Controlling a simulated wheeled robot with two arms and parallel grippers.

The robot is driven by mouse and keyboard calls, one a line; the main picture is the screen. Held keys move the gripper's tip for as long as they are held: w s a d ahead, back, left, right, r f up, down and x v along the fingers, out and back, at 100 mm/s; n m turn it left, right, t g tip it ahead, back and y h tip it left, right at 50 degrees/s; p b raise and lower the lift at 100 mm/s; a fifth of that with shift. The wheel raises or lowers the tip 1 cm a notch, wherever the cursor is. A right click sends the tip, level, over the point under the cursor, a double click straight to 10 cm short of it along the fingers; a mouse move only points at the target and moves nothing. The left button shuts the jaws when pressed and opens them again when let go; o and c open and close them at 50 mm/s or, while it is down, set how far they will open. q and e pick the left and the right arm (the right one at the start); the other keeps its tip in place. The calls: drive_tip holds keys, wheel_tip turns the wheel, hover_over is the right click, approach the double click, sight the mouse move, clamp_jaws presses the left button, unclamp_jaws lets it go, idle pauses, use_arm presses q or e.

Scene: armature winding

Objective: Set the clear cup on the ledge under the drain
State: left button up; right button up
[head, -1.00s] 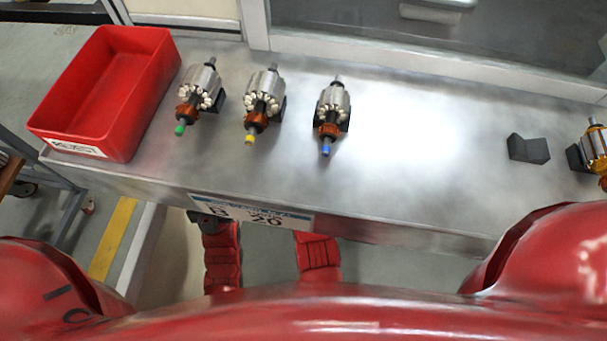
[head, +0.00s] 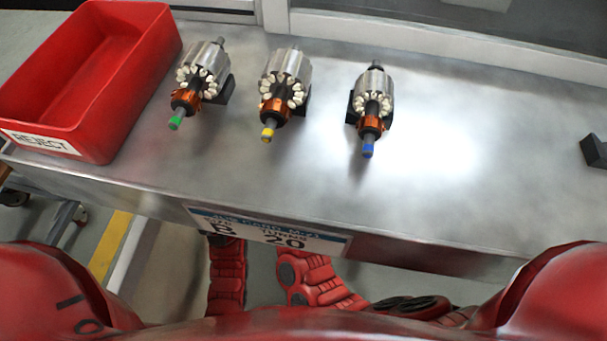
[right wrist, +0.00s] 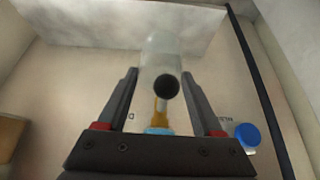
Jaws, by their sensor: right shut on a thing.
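My right gripper (right wrist: 160,74) shows in the right wrist view, its two dark fingers closed around a pale see-through cylinder, which looks like the clear cup (right wrist: 161,48). A dark round spot shows in front of or through the cup, with a yellow piece and a light blue piece below it; I cannot tell what these belong to. Neither gripper shows in the head view, and my left gripper is not seen. No drain can be made out in either view.
A metal bench (head: 250,185) holds a red REJECT bin (head: 75,145) and three armatures with green (head: 200,75), yellow (head: 285,80) and blue (head: 372,95) tips. A dark block (head: 594,151) sits at the right. In the wrist view a blue round cap (right wrist: 247,136) is beside the right finger.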

drive_tip(key=shift+w+f, duration=0.2)
drive_tip(key=shift+w, duration=0.75)
drive_tip(key=shift+s+a+f+b, duration=0.1)
drive_tip(key=shift+f+b, duration=0.45)
drive_tip(key=shift+f, duration=1.1)
drive_tip(key=shift+f, duration=0.2)
drive_tip(key=o, duration=1.3)
